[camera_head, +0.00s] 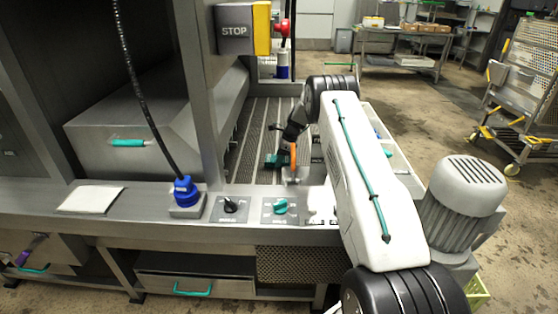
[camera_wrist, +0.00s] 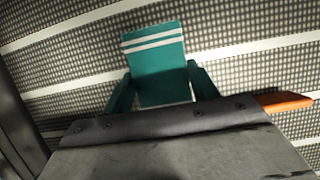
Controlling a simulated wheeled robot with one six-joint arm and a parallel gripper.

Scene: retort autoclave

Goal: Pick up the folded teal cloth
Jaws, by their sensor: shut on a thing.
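The folded teal cloth (camera_wrist: 155,49) has two white stripes near its far edge and shows in the middle of the wrist view. My gripper (camera_wrist: 160,75) is shut on it, with one teal finger against each side. In the head view my gripper (camera_head: 274,160) is low over the slatted metal bed, left of my white arm. The cloth cannot be clearly told from the teal fingers there. The near part of the cloth is hidden behind the dark gripper body. I cannot tell whether the cloth touches the bed.
An orange handle (camera_head: 293,158) stands close to the right of my gripper. The metal post with the STOP box (camera_head: 235,30) rises to the left. Switches (camera_head: 281,207) and a blue plug (camera_head: 185,190) sit on the front ledge. A grey motor (camera_head: 462,195) is at the right.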

